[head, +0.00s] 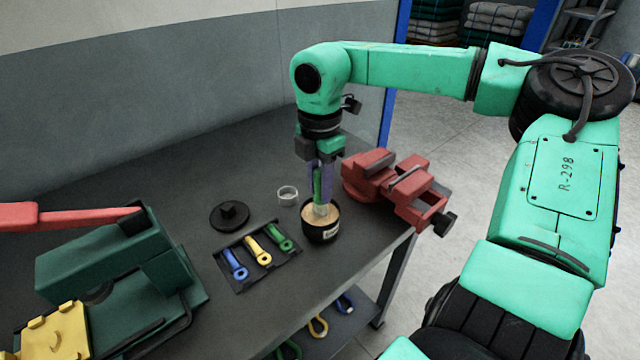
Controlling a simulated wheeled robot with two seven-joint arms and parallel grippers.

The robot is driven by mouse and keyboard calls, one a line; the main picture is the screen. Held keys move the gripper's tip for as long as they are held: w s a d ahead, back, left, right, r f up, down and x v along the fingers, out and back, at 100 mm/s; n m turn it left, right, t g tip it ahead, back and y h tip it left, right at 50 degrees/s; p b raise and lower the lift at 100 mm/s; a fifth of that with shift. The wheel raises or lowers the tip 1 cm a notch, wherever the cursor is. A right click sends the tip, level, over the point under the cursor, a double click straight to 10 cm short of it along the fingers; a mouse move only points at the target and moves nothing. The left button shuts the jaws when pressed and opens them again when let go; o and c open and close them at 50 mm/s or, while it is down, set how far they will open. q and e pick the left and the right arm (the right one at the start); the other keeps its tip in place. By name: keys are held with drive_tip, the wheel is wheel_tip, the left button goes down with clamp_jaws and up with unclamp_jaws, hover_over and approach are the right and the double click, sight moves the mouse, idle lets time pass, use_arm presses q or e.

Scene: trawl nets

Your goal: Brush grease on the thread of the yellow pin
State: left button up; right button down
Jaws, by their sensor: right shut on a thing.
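The yellow pin (258,249) lies in a dark tray (237,284) on the bench, between a blue pin (235,264) and a green pin (280,237). Its thread is too small to make out. My right gripper (321,190) points down and is shut on a brush with a green handle (317,184). The brush's pale bristles (321,210) are down at the mouth of an open black grease pot (321,233) with tan grease in it. The pot stands right of the tray. How deep the bristles sit is unclear. My left gripper is out of view.
A black lid (230,215) and a small clear ring or cup (288,195) lie behind the tray. A red vise (395,188) stands right of the pot at the bench edge. A green machine with a red lever (120,265) fills the left. Shackles lie on the shelf below.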

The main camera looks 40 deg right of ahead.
drive_tip(key=shift+f+b, duration=0.55)
drive_tip(key=shift+b, duration=0.1)
idle(1.6)
drive_tip(key=shift+r+p, duration=2.35)
drive_tip(key=shift+r, duration=1.25)
drive_tip(key=shift+f, duration=0.1)
